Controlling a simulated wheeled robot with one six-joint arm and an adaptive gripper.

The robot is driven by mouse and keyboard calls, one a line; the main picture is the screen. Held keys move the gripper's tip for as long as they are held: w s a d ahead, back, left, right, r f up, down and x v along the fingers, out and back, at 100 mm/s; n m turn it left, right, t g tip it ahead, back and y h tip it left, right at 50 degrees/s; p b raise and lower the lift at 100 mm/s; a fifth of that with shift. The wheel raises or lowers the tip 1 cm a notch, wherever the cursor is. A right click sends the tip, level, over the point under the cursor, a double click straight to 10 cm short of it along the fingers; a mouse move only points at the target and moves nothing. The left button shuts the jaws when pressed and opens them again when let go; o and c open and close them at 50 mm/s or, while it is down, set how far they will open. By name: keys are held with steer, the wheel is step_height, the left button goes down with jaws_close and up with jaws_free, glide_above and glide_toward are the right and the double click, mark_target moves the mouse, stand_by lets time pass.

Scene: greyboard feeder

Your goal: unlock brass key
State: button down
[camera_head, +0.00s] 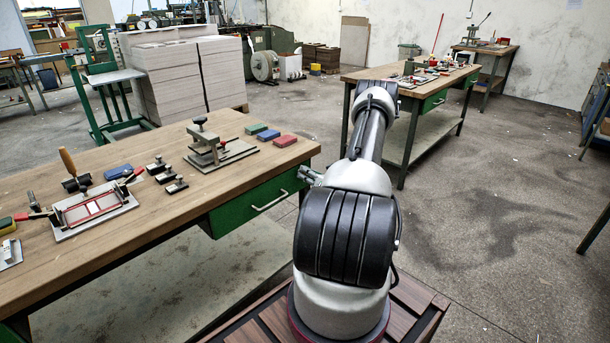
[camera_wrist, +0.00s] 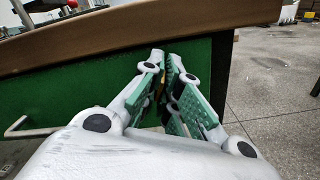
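My gripper (camera_wrist: 168,68) points at the green drawer front (camera_wrist: 75,85) under the wooden table edge, to the right of the drawer's pale handle (camera_wrist: 30,130). Its two fingers with green pads come close together at the tips. A small tan patch shows between the pads, too small and hidden to name. I cannot make out the brass key or a lock; the fingers cover that spot. In the head view the green drawer (camera_head: 250,200) looks shut, and my arm hides most of the gripper.
The workbench (camera_head: 150,205) above the drawer holds a press (camera_head: 215,145), a framed jig (camera_head: 92,208), small clamps and coloured blocks. A second bench (camera_head: 375,73) stands behind my arm. Grey floor at right is open.

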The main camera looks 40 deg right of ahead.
steer(key=m, duration=0.6)
steer(key=shift+d, duration=0.1)
steer(key=m, duration=0.6)
steer(key=shift+f, duration=0.1)
steer(key=shift+m, duration=0.4)
steer(key=c, duration=1.7)
jaws_free()
steer(key=shift+o, duration=0.2)
steer(key=shift+s, duration=0.1)
steer(key=s, duration=1.1)
steer(key=shift+s+d, duration=0.4)
steer(key=shift+d, duration=0.05)
